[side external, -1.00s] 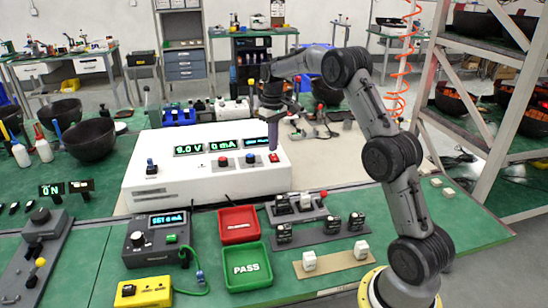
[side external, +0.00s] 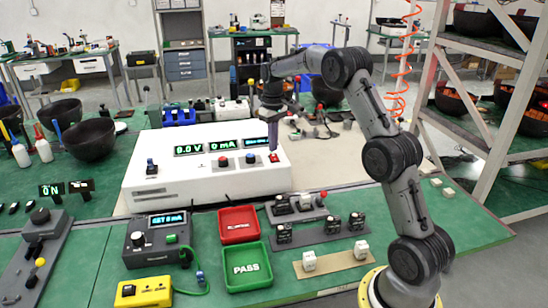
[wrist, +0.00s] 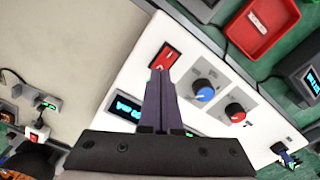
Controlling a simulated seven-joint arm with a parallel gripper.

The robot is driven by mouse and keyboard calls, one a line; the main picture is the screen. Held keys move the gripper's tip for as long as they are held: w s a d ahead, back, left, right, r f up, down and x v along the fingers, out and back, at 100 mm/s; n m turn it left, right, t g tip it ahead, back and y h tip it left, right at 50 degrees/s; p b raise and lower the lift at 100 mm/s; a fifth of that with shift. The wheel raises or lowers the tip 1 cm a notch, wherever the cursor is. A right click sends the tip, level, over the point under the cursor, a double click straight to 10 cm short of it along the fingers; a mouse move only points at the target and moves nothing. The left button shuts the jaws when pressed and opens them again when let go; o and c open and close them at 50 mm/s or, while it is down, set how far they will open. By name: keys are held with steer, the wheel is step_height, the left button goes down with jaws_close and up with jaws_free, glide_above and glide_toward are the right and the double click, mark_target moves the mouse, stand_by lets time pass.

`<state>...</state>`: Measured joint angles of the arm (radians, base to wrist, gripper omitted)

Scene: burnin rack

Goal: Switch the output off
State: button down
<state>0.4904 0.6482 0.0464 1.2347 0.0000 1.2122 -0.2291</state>
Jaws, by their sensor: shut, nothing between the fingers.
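The white power supply box (side external: 205,178) stands on the bench, with lit green displays (side external: 190,149) along its top. A red rocker switch (side external: 274,158) is at the right end of its panel. It also shows in the wrist view (wrist: 165,57), just beyond my fingertips. My gripper (side external: 273,147) points down above the switch, with its dark fingers shut together and empty. In the wrist view the fingertips (wrist: 164,73) overlap the near edge of the switch; I cannot tell whether they touch it. The rocker's position is too small to tell.
A blue knob (wrist: 204,91) and a red knob (wrist: 236,112) sit beside the switch on the panel. A red tray (side external: 239,217) and a green PASS tray (side external: 246,268) lie in front of the box. A metal rack (side external: 480,120) stands at the right.

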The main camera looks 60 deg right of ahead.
mark_target(273, 155)
steer(key=shift+f, duration=0.95)
stand_by(0.9)
steer(key=shift+r, duration=3.55)
